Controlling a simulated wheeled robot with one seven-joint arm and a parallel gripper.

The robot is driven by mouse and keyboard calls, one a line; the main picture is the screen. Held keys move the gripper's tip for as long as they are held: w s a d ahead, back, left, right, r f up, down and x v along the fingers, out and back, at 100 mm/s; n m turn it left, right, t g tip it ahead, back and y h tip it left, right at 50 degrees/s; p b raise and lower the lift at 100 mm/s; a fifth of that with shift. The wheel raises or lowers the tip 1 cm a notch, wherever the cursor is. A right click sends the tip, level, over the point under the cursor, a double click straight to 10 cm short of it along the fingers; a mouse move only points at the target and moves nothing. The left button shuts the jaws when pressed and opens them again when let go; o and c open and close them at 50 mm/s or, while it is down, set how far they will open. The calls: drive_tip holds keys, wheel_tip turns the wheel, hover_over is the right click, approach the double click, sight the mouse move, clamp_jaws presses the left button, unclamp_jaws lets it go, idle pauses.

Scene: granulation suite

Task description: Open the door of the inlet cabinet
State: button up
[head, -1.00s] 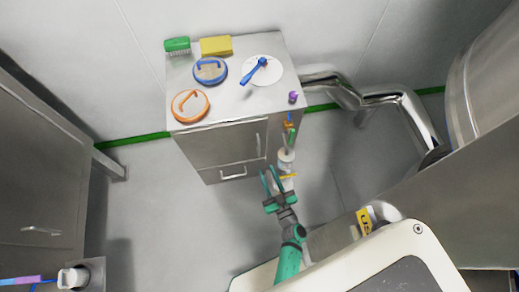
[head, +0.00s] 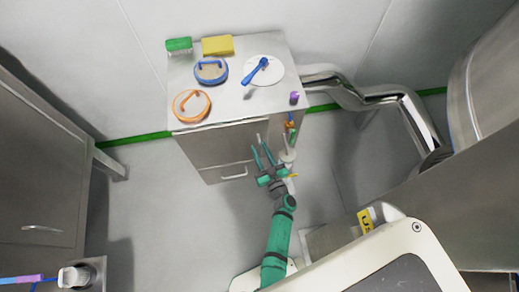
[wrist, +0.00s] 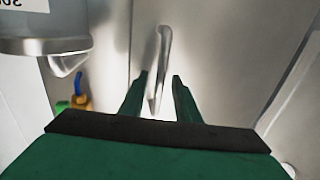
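A steel cabinet (head: 212,150) stands against the back wall in the head view. Its door front appears closed, with a vertical bar handle near its right edge. In the wrist view the handle (wrist: 163,50) is a pale upright bar straight ahead, lined up with the gap between my fingers. My gripper (head: 263,148) is open, its two green fingers pointing at the door and partly covering the handle in the head view. In the wrist view the fingertips (wrist: 160,76) lie either side of the handle's lower part. I see no contact; the exact depth is unclear.
A drawer handle (head: 233,173) is low on the cabinet front. A blue-handled lid (head: 211,70), an orange-rimmed lid (head: 191,106) and a white disc (head: 272,72) lie on top. Pipes (head: 350,93) run right of it. Floor at left (head: 155,210) is clear.

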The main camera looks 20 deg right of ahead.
drive_tip(key=shift+w, duration=0.2)
drive_tip(key=shift+d, duration=0.1)
drive_tip(key=shift+s, duration=0.1)
clamp_jaws()
drive_tip(key=shift+s, duration=0.1)
